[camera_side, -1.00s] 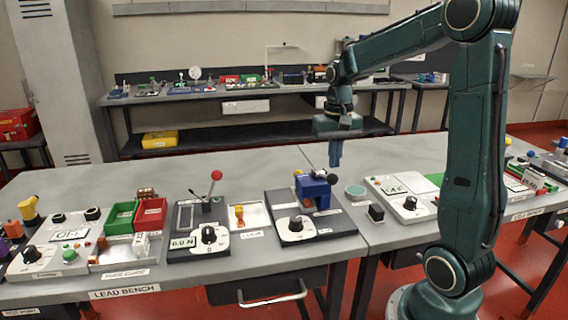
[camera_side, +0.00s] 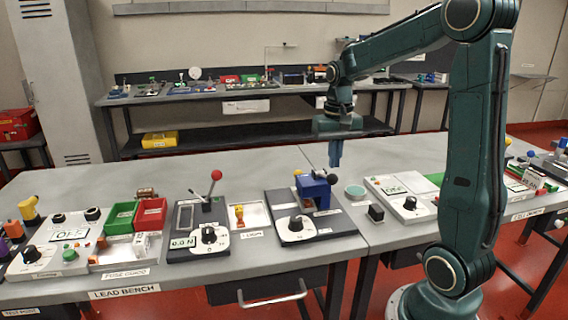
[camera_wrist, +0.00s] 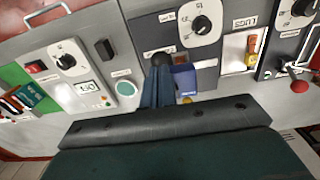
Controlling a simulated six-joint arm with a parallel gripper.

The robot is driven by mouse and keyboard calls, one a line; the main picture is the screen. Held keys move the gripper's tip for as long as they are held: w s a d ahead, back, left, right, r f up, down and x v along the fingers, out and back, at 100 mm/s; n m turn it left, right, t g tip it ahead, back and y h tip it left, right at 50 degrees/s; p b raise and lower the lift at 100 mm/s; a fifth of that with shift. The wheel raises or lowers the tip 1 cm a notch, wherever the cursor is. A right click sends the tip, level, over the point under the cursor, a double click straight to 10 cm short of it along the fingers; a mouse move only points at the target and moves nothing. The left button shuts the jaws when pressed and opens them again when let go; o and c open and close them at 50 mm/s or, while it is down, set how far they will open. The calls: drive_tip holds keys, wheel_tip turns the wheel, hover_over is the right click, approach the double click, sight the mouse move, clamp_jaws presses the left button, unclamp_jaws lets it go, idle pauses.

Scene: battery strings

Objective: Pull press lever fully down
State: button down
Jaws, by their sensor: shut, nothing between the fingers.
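The blue press (camera_side: 314,194) stands on a dark plate with a white dial panel on the lead bench. Its lever ends in a black ball knob (camera_side: 332,178) at the press's upper right. My gripper (camera_side: 336,163) points down, shut and empty, just above this knob. In the wrist view, the shut fingers (camera_wrist: 158,86) reach toward the black knob (camera_wrist: 161,58), with the blue press (camera_wrist: 184,79) beside them. I cannot tell whether the fingertips touch the knob. Part of the lever and press is hidden behind the fingers in the wrist view.
Left of the press stands a tester with a red-ball lever (camera_side: 216,175), upright. A round teal pad (camera_side: 355,191) and a small black block (camera_side: 376,212) lie to the right, before a dial panel (camera_side: 402,196). The bench behind the press is clear.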

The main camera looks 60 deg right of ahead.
sight(333, 175)
drive_tip(key=shift+f, duration=3.9)
drive_tip(key=shift+r, duration=0.1)
idle(0.4)
drive_tip(key=shift+r, duration=5.45)
drive_tip(key=shift+a, duration=0.1)
drive_tip(key=s+a+n+t, duration=0.2)
drive_tip(key=s+a+n, duration=0.2)
drive_tip(key=a, duration=0.5)
drive_tip(key=s+a+r+n+t, duration=0.1)
drive_tip(key=s+a+n+t, duration=0.2)
drive_tip(key=s+a+n, duration=0.2)
drive_tip(key=s+a, duration=0.3)
drive_tip(key=a, duration=0.2)
drive_tip(key=shift+s+a+r+t, duration=0.15)
drive_tip(key=shift+s+a+t, duration=0.05)
drive_tip(key=shift+t, duration=0.1)
